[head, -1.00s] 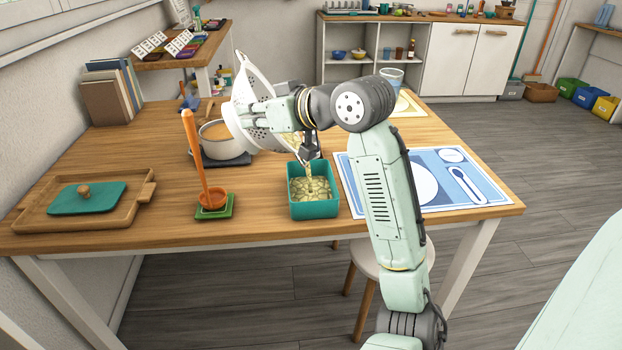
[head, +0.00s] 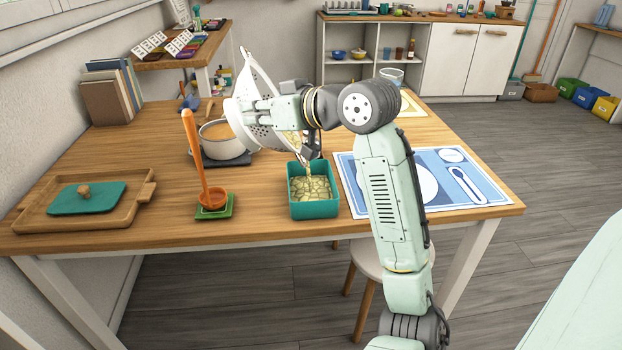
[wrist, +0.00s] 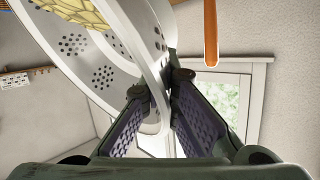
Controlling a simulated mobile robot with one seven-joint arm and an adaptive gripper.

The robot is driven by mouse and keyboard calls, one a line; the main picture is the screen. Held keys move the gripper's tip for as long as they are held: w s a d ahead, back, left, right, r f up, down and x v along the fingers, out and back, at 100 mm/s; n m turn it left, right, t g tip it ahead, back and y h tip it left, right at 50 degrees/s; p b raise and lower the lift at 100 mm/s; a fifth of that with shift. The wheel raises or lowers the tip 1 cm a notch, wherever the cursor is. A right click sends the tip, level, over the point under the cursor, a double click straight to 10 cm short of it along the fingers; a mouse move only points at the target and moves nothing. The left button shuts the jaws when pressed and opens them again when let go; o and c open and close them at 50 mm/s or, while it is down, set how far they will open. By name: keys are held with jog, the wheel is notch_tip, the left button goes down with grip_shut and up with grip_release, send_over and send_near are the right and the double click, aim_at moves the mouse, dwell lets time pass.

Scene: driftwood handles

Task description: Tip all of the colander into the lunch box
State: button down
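The white colander (head: 250,98) is tilted steeply above the lunch box, with yellowish food at its lower right side. In the wrist view the colander (wrist: 105,72) shows its holes and some of the yellow food (wrist: 78,10) inside. My gripper (wrist: 158,92) is shut on the colander's rim; in the head view my gripper (head: 248,110) partly covers the colander. The teal lunch box (head: 314,209) stands open on the table below, holding a layer of the same food. A stream of food falls from the colander into it. How much is left in the colander is mostly hidden.
A pot (head: 222,150) stands behind on a dark mat. An orange ladle (head: 197,150) rests upright on a green holder left of the lunch box. A wooden tray (head: 40,222) with a teal lid (head: 88,198) lies further left. A blue placemat (head: 480,190) lies to the right.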

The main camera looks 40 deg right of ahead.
jog(key=shift+s+d+r+m+t+y, duration=0.5)
jog(key=shift+s+d+r+t, duration=0.15)
jog(key=shift+d, duration=0.2)
dwell(1.4)
jog(key=shift+m+t+y, duration=0.7)
jog(key=shift+t+y, duration=0.1)
jog(key=shift+t, duration=0.15)
jog(key=shift+s+d+r+b, duration=0.15)
jog(key=shift+s+d+r, duration=0.2)
jog(key=shift+d, duration=0.35)
jog(key=shift+s+d+r+b, duration=0.15)
jog(key=shift+s+d, duration=0.25)
jog(key=shift+d, duration=0.3)
jog(key=shift+s+d+r+b, duration=0.1)
jog(key=shift+s+d+r, duration=0.25)
jog(key=shift+d, duration=0.35)
